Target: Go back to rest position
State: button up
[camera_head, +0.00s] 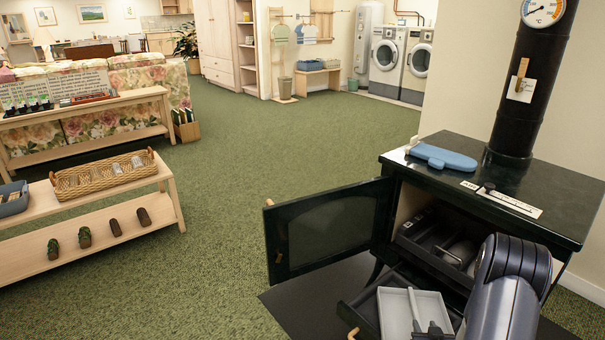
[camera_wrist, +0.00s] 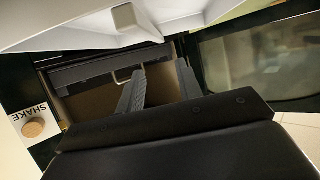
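My gripper (camera_head: 424,312) is low at the front of the black stove (camera_head: 545,195), above a light grey tray (camera_head: 396,312) in the pulled-out lower drawer. My arm hides part of the tray and drawer. In the wrist view, the two fingers of my gripper (camera_wrist: 160,75) stand apart with nothing seen between them. A pale surface with a small square block (camera_wrist: 124,16) crosses the top of that view. I cannot tell whether the fingers touch the tray.
The stove door (camera_head: 325,232) is swung open to the left. A blue mitt-like item (camera_head: 443,157) lies on the stove top beside the black flue pipe (camera_head: 522,90). A low wooden bench (camera_head: 160,176) stands at left. Green carpet (camera_head: 260,150) is clear between them.

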aim_at(416, 314)
jog(key=b+x, duration=0.1)
jog(key=x, duration=0.4)
jog(key=shift+w+f+b, duration=0.1)
jog(key=shift+f+b, duration=0.3)
jog(key=shift+f, duration=0.05)
jog(key=shift+f+b, duration=0.4)
jog(key=shift+b, duration=0.05)
notch_tip(416, 314, up, 12)
jog(key=p, duration=0.6)
jog(key=s+a+r+p, duration=0.3)
jog(key=a+r+p, duration=0.5)
jog(key=r+p, duration=0.3)
jog(key=s+a+r+n+y+p, duration=0.1)
jog(key=s+a+r+p, duration=0.2)
jog(key=a+r+p, duration=0.5)
notch_tip(416, 314, up, 4)
jog(key=p, duration=0.4)
jog(key=shift+r, duration=0.1)
